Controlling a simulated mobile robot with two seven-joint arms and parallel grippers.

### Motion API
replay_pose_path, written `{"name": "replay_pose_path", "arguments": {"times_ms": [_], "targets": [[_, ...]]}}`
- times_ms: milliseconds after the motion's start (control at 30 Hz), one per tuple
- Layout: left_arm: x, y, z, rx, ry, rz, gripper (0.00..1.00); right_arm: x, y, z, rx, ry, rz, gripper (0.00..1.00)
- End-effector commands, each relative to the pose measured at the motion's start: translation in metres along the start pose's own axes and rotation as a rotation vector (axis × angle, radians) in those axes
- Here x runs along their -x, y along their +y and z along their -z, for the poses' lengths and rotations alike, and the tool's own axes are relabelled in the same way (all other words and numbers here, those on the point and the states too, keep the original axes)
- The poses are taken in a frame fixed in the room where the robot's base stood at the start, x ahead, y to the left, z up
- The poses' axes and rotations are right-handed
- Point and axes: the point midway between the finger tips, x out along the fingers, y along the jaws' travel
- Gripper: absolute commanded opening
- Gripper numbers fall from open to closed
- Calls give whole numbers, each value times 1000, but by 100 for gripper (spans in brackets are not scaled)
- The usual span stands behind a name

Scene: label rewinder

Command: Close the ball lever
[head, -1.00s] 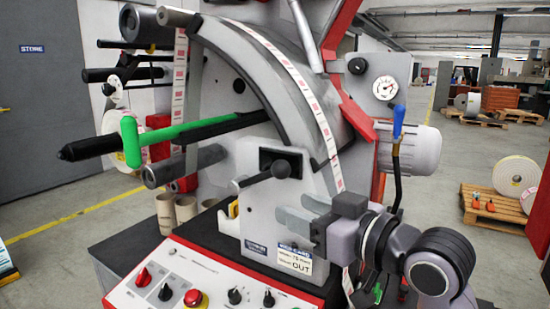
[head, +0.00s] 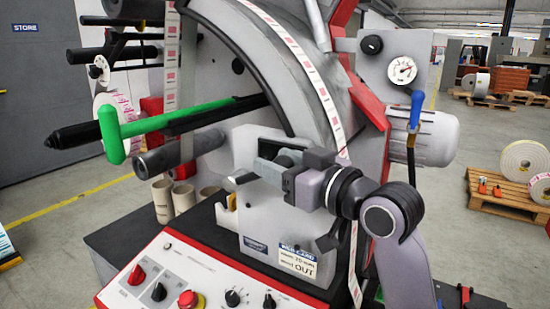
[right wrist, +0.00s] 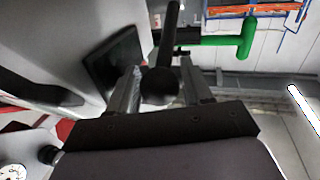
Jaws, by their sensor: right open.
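The ball lever has a black ball (right wrist: 160,86) on a dark rod (right wrist: 172,35), in front of a dark rectangular opening in the grey machine housing. In the head view the ball (head: 288,158) is partly hidden by my right gripper (head: 262,161), and the rod's end shows to the left. My right gripper is open. In the right wrist view its fingers (right wrist: 161,68) stand on either side of the ball, with gaps visible; contact cannot be told. My left gripper is not in view.
A green handle (head: 165,120) on a dark bar projects left of the lever. A control panel (head: 205,278) with knobs and a red button lies below. A blue-handled valve (head: 416,108) and pressure gauge (head: 401,71) are at right.

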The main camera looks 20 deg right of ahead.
Motion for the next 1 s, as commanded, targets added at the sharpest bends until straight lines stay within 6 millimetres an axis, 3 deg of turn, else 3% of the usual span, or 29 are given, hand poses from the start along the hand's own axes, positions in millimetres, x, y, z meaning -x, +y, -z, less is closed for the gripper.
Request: {"name": "replay_pose_path", "arguments": {"times_ms": [133,433,467,600,1000], "targets": [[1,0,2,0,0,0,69,-10,0,1,0,1,1,50],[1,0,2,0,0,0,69,-12,0,0,1,0,0,50],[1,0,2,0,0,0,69,-12,0,0,1,0,0,46],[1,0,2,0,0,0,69,-12,0,0,1,0,0,1],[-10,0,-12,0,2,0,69,-8,0,-11,-13,57,-3,0]]}}
